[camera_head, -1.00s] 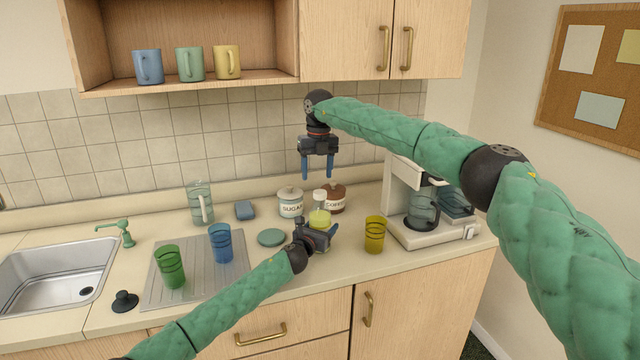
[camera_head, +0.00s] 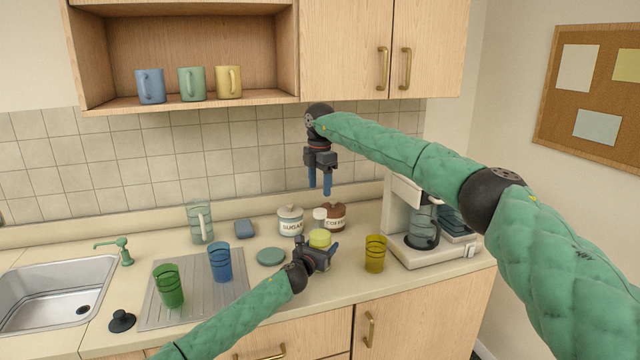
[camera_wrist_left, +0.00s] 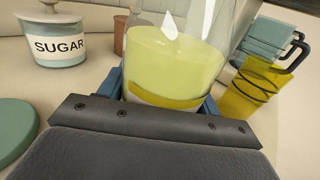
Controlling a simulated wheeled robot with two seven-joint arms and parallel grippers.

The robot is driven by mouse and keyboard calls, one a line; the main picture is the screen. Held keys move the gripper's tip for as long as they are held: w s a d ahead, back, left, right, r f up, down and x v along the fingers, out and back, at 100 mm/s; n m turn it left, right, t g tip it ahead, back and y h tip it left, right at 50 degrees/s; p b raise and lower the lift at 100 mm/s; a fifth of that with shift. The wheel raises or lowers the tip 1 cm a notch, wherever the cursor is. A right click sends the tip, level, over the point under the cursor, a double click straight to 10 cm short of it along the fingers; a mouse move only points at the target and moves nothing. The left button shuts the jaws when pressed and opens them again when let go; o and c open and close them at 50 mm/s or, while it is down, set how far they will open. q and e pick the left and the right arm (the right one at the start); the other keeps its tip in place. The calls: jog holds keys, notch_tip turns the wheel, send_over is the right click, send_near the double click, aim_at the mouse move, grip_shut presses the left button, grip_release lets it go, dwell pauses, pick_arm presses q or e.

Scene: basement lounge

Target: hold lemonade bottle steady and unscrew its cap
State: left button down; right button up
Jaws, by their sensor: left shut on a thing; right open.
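The lemonade bottle (camera_head: 320,238) stands on the counter in front of the sugar and coffee jars, with pale yellow liquid low in its clear body and a white cap (camera_head: 320,214) on top. My left gripper (camera_head: 325,255) is shut around the lower part of the bottle; the left wrist view shows the bottle's yellow liquid (camera_wrist_left: 172,65) between the blue fingers. The cap is outside the left wrist view. My right gripper (camera_head: 320,190) is open, pointing down, empty, above the cap and apart from it.
The sugar jar (camera_head: 290,221) and coffee jar (camera_head: 335,217) stand close behind the bottle. A yellow cup (camera_head: 375,254) and coffee maker (camera_head: 430,255) are to the right. A teal disc (camera_head: 271,257), blue cup (camera_head: 220,262) and green cup (camera_head: 169,286) are left.

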aim_at(320, 210)
jog(key=m, duration=0.3)
jog(key=shift+f, duration=4.05)
jog(key=c, duration=1.1)
jog(key=shift+o, duration=0.2)
